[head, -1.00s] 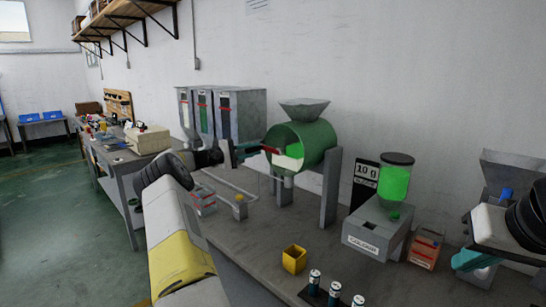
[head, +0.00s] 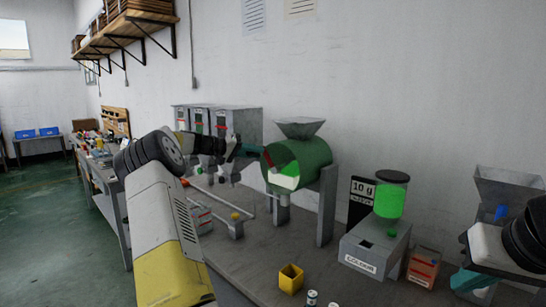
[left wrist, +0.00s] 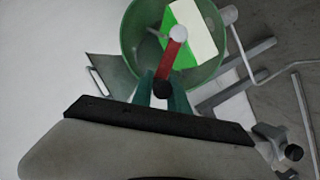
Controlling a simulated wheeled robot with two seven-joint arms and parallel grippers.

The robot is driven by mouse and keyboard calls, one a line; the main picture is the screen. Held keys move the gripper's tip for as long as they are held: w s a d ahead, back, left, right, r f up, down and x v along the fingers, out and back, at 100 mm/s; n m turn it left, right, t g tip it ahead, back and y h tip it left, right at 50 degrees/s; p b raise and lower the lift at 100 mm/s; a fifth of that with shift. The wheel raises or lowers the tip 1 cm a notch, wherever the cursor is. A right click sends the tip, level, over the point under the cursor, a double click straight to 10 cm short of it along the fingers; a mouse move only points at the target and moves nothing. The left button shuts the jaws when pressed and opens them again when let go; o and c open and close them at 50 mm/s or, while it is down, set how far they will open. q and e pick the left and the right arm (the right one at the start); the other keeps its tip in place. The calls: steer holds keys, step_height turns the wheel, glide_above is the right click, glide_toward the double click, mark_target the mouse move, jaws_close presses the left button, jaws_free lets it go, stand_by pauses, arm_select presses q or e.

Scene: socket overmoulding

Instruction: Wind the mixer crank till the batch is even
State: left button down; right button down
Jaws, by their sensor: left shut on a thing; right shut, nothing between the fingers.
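The mixer is a green drum (head: 312,152) with a grey hopper on top, standing on grey legs on the bench. Its red crank (head: 268,161) is on the open face. My left gripper (head: 243,150) is shut on the crank's knob; the left wrist view shows the black knob (left wrist: 161,88) between teal fingers, below the white hub. The batch (left wrist: 190,35) shows separate white and bright green areas. My right gripper (head: 468,281), partly visible at the lower right, is shut and empty, away from the mixer.
A grey dispenser labelled COLOUR (head: 372,247) with green contents stands right of the mixer. A yellow cup (head: 291,279) sits near the front edge. Tall grey bins (head: 240,123) stand behind my left arm. A grey hopper (head: 505,190) is at the far right.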

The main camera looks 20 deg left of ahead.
arm_select(q)
steer(key=shift+s+d+r, duration=0.2)
steer(key=shift+d+r, duration=0.15)
steer(key=shift+d, duration=0.2)
steer(key=c, duration=1.3)
jaws_free()
steer(key=v, duration=0.7)
steer(key=shift+s+a, duration=0.2)
steer(key=shift+s, duration=0.1)
steer(key=shift+r, duration=0.15)
